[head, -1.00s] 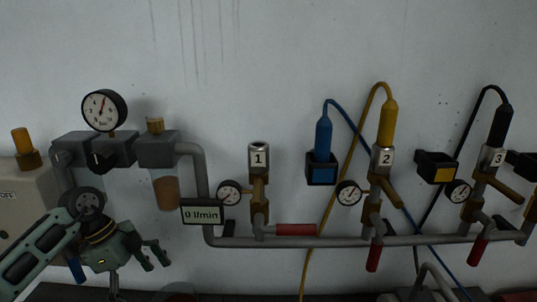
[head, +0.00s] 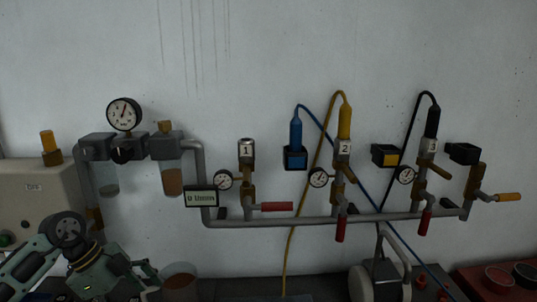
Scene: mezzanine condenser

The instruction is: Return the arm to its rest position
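My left arm comes in from the lower left. Its green-grey gripper (head: 142,282) is in front of the lower left of the wall, below the regulator unit. The fingers are apart and I see nothing between them. Part of the gripper is near the bottom edge of the picture. My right arm and gripper are not in view.
A pipe manifold (head: 290,221) runs along the wall with outlets 1, 2 and 3. A pressure gauge (head: 124,114) tops the regulator. A grey box (head: 35,205) stands at the left.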

